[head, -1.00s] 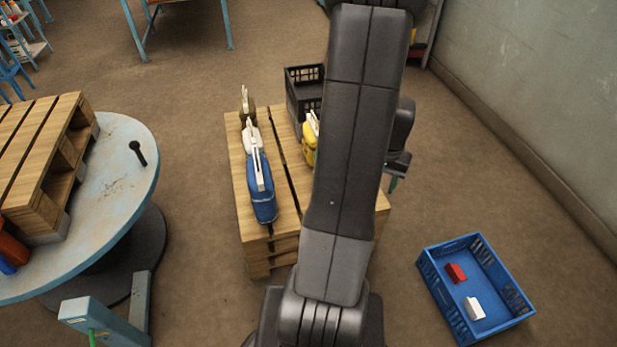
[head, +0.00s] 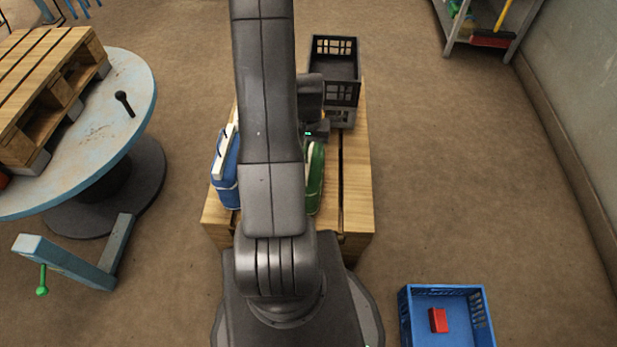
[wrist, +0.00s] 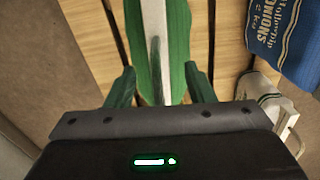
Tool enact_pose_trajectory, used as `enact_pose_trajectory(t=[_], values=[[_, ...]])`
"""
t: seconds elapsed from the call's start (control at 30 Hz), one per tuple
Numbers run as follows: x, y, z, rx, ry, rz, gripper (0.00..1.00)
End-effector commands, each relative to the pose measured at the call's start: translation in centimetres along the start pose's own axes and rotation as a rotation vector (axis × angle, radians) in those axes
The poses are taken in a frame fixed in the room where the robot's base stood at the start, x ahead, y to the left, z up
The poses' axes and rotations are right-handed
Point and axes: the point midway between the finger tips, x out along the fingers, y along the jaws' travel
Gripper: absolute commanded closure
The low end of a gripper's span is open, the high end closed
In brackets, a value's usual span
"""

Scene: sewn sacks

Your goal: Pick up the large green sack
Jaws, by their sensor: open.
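The large green sack (head: 315,180) stands on the wooden pallet, just right of my arm, which hides part of it. In the wrist view the green sack (wrist: 176,60) runs up from my gripper, with a pale sewn top strip along its middle. My gripper (wrist: 161,80) is open, with one dark green finger on each side of the sack's strip. I cannot tell whether the fingers touch the sack. In the head view the fingers are hidden behind my arm.
A blue sack (head: 228,178) stands left of my arm; its onion lettering shows in the wrist view (wrist: 285,35). A white sack (wrist: 265,105) is near it. A black crate (head: 334,70) sits at the pallet's (head: 357,185) far end. A blue crate (head: 405,318) holds a red block (head: 438,320).

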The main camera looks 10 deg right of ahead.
Motion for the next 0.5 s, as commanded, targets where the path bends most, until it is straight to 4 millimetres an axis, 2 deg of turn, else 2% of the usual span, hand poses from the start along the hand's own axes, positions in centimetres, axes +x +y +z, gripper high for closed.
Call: enact_pose_trajectory(t=[0.03,0.13,0.4,0.5], values=[[0.77,0.01,0.03,0.0,-0.002,0.001,0.52],[1.47,0.01,0.0,0.0,0.0,0.001,0.52],[1.63,0.0,-0.04,0.0,0.002,0.001,0.52],[1.63,0.0,-0.04,0.0,0.002,0.001,0.69]])
